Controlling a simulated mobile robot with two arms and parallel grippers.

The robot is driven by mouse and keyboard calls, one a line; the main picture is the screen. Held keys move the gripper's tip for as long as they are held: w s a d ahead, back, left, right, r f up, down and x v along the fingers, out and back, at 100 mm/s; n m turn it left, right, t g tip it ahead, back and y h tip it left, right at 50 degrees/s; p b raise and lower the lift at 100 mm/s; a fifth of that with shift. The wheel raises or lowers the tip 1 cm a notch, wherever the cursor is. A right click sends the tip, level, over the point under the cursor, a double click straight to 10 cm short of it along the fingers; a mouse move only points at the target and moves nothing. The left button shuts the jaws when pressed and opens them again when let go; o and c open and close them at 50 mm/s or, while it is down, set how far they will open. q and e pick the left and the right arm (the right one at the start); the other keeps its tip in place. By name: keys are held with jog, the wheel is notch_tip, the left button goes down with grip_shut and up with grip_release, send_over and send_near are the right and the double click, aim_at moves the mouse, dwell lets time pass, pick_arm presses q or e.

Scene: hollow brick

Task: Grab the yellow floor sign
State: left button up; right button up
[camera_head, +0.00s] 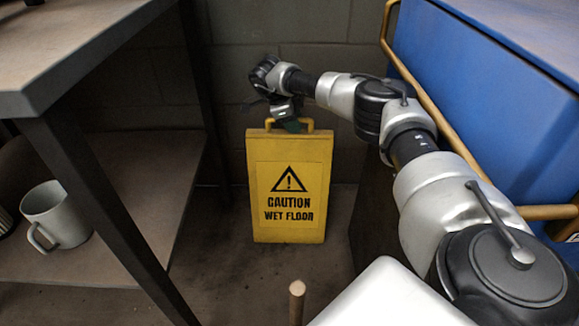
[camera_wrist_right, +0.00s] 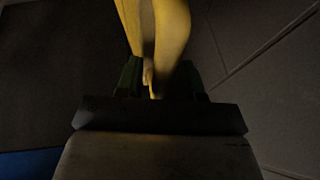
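The yellow floor sign (camera_head: 290,190) stands upright on the dark floor near the back wall, with a black warning triangle and "CAUTION WET FLOOR" on its front. Its handle loop (camera_head: 308,125) is on top, partly hidden by my right gripper (camera_head: 287,115). In the right wrist view the sign's yellow handle (camera_wrist_right: 150,70) is between the fingers of my right gripper (camera_wrist_right: 158,80). The fingers stand apart, one on each side, and a dark gap shows beside the handle. My left gripper is not in view.
A shelf table (camera_head: 70,45) with dark legs stands at the left, with a grey mug (camera_head: 58,215) on its lower shelf. A blue cabinet (camera_head: 490,90) with a yellow rail (camera_head: 425,85) is at the right. A wooden post end (camera_head: 297,290) shows in front.

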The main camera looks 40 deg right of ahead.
grip_shut()
dwell(1.2)
